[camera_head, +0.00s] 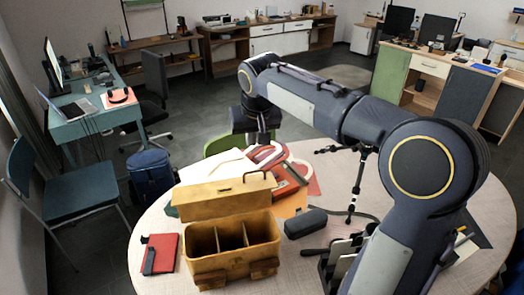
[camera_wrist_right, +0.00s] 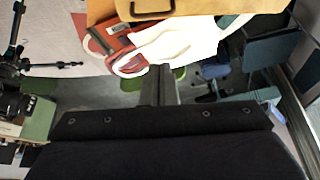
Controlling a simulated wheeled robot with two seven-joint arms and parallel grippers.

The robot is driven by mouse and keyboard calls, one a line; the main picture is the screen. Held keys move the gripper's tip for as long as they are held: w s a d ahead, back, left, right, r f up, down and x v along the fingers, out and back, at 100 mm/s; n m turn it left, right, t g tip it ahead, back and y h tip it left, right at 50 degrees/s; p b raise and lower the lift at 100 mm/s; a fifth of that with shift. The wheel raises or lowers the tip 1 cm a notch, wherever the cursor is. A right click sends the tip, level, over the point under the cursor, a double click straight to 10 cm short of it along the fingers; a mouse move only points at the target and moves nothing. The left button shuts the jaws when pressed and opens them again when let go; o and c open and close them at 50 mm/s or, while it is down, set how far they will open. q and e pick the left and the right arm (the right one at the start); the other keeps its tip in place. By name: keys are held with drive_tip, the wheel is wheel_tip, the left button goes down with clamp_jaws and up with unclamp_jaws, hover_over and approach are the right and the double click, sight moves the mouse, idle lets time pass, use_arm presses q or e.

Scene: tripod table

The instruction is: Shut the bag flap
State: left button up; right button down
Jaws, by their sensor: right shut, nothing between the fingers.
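The tan bag (camera_head: 235,262) stands on the round table with its divided inside open to view. Its flap (camera_head: 222,198) is raised and leans back behind the opening, with a dark handle (camera_head: 240,178) on its top edge. Part of the flap (camera_wrist_right: 205,7) and the handle (camera_wrist_right: 152,14) show at the top of the right wrist view. My right gripper (camera_head: 262,135) hangs beyond the bag near the table's far edge, apart from the flap. Its fingers (camera_wrist_right: 158,85) are together and empty. My left gripper is not in view.
Papers and a red-and-white item (camera_head: 268,155) lie behind the bag. A dark case (camera_head: 306,222) stands to its right, a red notebook (camera_head: 160,253) to its left. A small black tripod (camera_head: 357,185) stands farther right. My right arm spans above the table's right side.

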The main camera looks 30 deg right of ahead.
drive_tip(key=p, duration=0.2)
hover_over(253, 179)
drive_tip(key=f, duration=0.8)
drive_tip(key=shift+w+d+f, duration=0.15)
drive_tip(key=shift+w+f, duration=0.2)
drive_tip(key=shift+s, duration=0.25)
drive_tip(key=shift+f, duration=0.15)
